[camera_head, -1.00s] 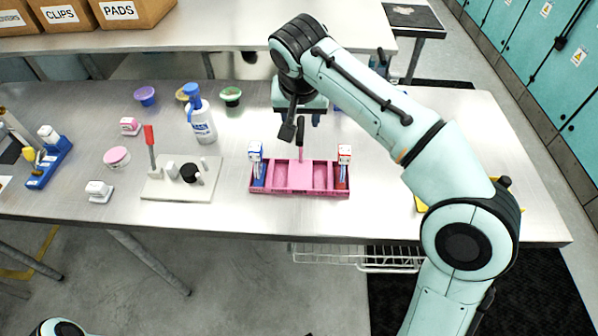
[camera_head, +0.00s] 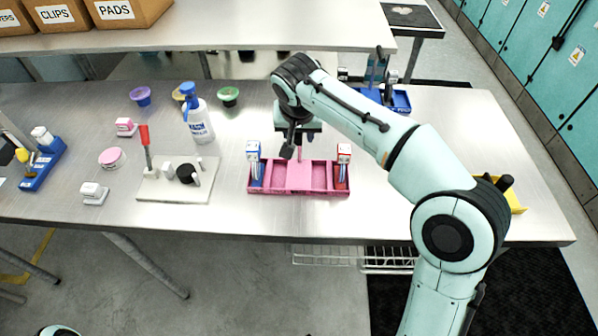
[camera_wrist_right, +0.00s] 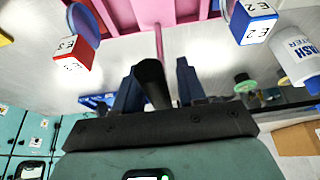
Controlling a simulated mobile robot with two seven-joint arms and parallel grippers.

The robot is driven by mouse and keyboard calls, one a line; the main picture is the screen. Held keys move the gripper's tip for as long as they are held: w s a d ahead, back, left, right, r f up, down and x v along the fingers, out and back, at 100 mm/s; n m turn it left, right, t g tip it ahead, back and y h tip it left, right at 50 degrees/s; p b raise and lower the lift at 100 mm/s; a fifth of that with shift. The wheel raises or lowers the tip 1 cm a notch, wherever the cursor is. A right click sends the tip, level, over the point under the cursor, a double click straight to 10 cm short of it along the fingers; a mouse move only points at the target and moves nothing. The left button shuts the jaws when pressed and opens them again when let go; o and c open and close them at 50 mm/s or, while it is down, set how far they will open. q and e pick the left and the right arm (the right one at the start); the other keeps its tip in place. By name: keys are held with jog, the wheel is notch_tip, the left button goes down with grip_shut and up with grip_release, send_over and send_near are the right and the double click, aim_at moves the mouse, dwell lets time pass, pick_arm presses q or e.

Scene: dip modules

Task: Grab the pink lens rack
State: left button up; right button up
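The pink lens rack (camera_head: 313,176) sits on the steel table below my right gripper. Its pink post and black-topped handle (camera_wrist_right: 152,82) rise from its middle. A blue-marked module (camera_head: 254,165) stands in its left end and a red-marked module (camera_head: 342,168) in its right end. My right gripper (camera_head: 298,140) is lowered over the handle. In the right wrist view, its two fingers (camera_wrist_right: 158,80) stand on either side of the handle, with a small gap visible on one side. My left gripper is not in view.
A white board with a red-handled press (camera_head: 180,180) is left of the rack. A wash bottle (camera_head: 199,120) stands behind it. Small bowls, jars and a blue holder (camera_head: 42,165) are further left. A blue tray (camera_head: 390,100) is behind my right arm. A yellow tray (camera_head: 516,195) is at right.

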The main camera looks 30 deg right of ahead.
grip_shut()
jog(key=shift+r, duration=0.1)
dwell(1.1)
